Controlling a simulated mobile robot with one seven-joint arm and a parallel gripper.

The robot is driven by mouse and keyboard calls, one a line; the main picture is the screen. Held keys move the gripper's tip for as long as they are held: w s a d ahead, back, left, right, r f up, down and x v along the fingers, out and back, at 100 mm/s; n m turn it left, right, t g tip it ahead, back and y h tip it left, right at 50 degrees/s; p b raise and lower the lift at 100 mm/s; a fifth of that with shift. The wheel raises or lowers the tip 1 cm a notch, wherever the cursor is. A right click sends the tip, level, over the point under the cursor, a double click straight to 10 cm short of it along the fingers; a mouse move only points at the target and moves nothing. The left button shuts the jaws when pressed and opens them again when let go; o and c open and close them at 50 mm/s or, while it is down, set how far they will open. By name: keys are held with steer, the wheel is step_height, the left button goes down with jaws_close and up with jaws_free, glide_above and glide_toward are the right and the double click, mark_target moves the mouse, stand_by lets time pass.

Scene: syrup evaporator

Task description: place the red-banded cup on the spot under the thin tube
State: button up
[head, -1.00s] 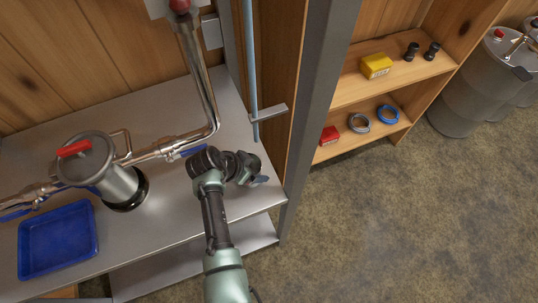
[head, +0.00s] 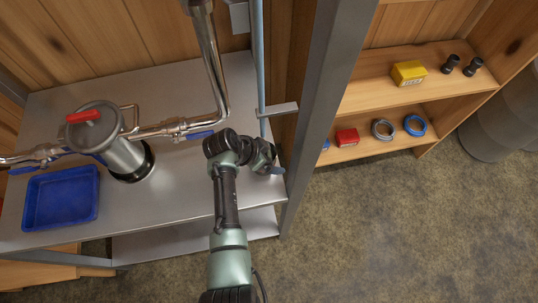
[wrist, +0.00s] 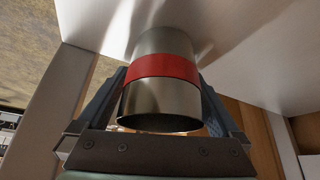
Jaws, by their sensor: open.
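The red-banded cup (wrist: 160,100) is a metal cylinder with a red band, seen in the wrist view between the two fingers of my gripper (wrist: 163,80). The fingers are open on either side of it; whether they touch it I cannot tell. The cup's far end is at or close to a pale metal surface. In the head view my gripper (head: 272,170) is near the right end of the steel table (head: 175,200), and the cup is hidden there by my wrist. The thin tube (head: 260,75) is pale blue and hangs upright just behind my wrist. The spot under it is hidden.
A metal bracket (head: 278,109) sits by the tube, and a grey post (head: 325,90) stands right of my gripper. Left are a steel pipe (head: 213,65), a lidded pot (head: 122,155) and a blue tray (head: 62,198). A wooden shelf (head: 390,95) stands at right.

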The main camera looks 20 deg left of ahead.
steer(key=shift+a+r, duration=0.1)
steer(key=shift+r, duration=0.3)
steer(key=v, duration=1.1)
steer(key=shift+s+r, duration=0.2)
steer(key=shift+r, duration=0.05)
steer(key=shift+a, duration=0.15)
